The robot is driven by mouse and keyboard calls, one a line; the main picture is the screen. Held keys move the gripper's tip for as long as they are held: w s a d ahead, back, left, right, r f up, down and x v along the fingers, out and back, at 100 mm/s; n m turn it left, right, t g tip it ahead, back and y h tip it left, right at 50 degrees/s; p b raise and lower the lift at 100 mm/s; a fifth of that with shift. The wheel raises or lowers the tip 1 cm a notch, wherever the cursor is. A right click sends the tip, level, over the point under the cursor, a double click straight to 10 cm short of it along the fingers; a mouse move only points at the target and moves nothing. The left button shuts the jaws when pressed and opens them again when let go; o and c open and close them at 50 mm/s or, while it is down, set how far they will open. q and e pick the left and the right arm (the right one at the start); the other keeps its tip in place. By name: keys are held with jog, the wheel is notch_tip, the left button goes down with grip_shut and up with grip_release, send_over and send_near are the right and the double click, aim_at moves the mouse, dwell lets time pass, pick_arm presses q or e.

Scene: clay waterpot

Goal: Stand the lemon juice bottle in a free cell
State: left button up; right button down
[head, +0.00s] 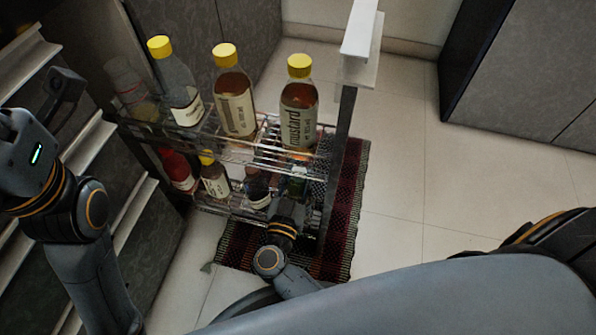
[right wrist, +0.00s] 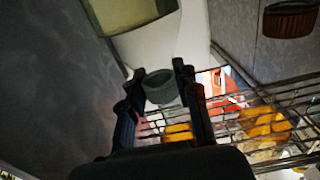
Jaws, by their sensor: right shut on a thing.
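A bottle with a grey-green cap, which I take as the lemon juice bottle, shows its cap (right wrist: 162,88) in the right wrist view. Its label cannot be read. My right gripper (right wrist: 160,92) is shut on it at the cap, with one dark finger on each side. In the head view the right gripper (head: 294,190) is at the right end of the wire rack's lower tier (head: 225,208), and the bottle is mostly hidden there. I cannot tell whether it touches the tier floor. My left gripper (head: 66,88) is at the far left, apart from the bottles; its jaw opening is unclear.
The upper tier (head: 232,153) holds several yellow-capped bottles, including a mustard bottle (head: 299,108). The lower tier holds a red-capped bottle (head: 178,170) and others. A rack post (head: 340,150) stands close right of my right gripper. A dark red mat (head: 345,210) lies below; tiled floor is clear at right.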

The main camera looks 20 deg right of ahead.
jog(key=shift+r, duration=0.1)
jog(key=c, duration=0.9)
grip_release()
